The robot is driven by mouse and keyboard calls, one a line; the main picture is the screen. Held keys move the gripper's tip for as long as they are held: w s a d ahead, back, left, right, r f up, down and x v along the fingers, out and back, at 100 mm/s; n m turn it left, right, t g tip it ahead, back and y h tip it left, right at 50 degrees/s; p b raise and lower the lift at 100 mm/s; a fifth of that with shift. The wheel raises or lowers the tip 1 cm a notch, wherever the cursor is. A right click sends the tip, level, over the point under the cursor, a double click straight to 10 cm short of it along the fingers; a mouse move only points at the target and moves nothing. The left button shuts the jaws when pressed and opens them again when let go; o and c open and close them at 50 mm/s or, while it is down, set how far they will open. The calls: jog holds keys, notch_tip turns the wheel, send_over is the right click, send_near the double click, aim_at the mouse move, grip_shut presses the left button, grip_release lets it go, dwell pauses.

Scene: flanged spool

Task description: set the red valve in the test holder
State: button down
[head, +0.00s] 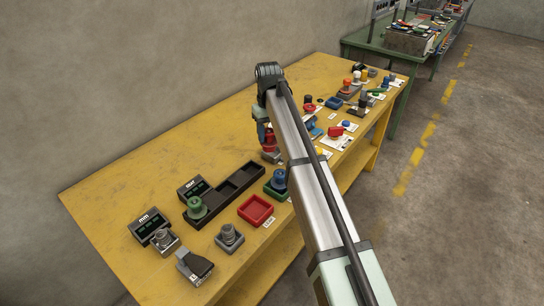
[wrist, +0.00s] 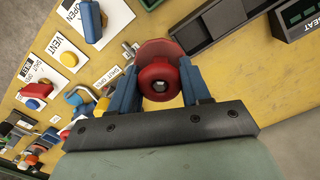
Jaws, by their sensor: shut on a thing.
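The red valve (wrist: 160,82), a flanged spool with a round hub and a wider flange, is between the blue fingers of my gripper (wrist: 160,90) in the wrist view. The fingers are shut on it from both sides. In the head view the red valve (head: 269,142) shows below my wrist, at the left of my arm, above the yellow table. A small grey base (head: 270,156) shows just under it; I cannot tell whether they touch. I cannot tell for sure which fixture is the test holder.
A black compartment tray (head: 237,184) has a green valve (head: 196,207) at its left end. A red tray (head: 256,210), a blue valve (head: 278,180), a grey spool (head: 230,237) and a display box (head: 150,225) stand nearby. My arm covers part of the table; its back left is bare.

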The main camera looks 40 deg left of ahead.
jog(key=w+a, duration=0.4)
jog(key=w, duration=0.3)
jog(key=shift+w+f+n, duration=0.1)
jog(key=shift+f+n, duration=0.5)
jog(key=shift+f, duration=1.7)
jog(key=shift+w+f+n, duration=0.1)
jog(key=shift+f+n, duration=0.5)
jog(key=shift+f, duration=1.65)
jog(key=shift+f, duration=0.3)
jog(key=c, duration=0.5)
grip_release()
notch_tip(320, 180, up, 13)
jog(key=shift+f, duration=0.2)
